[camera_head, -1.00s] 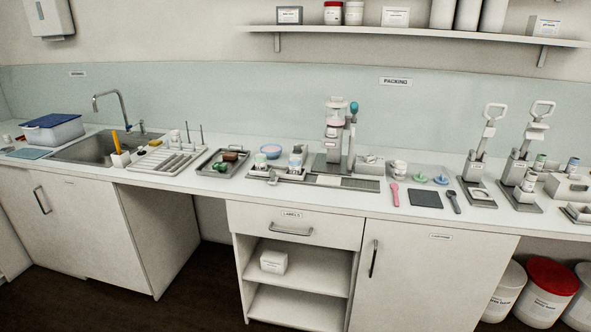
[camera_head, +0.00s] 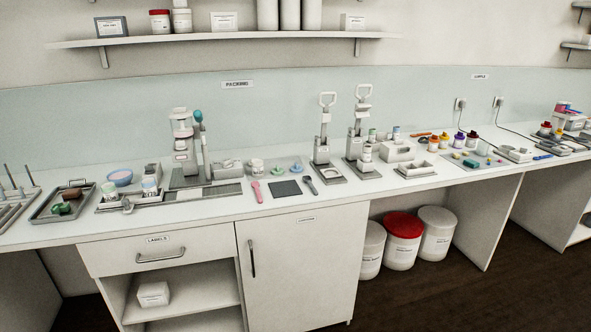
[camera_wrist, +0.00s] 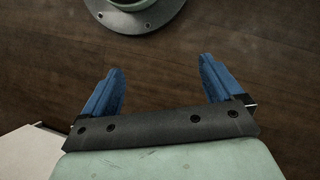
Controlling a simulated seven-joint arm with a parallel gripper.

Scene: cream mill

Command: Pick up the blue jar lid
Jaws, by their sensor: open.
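The small blue jar lid (camera_head: 296,168) lies on the white counter, in the middle of the head view. A similar green lid (camera_head: 278,170) lies just left of it. My gripper (camera_wrist: 162,78) shows only in the wrist view. Its two blue fingers are spread apart with nothing between them. It is over the dark wood floor, away from the lids, and no lid shows in the wrist view.
A white jar (camera_head: 257,165), a pink spoon (camera_head: 256,191), a dark square mat (camera_head: 286,188) and a dark scoop (camera_head: 310,185) surround the lids. A lever press (camera_head: 325,135) stands to their right, a filling machine (camera_head: 186,150) to their left.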

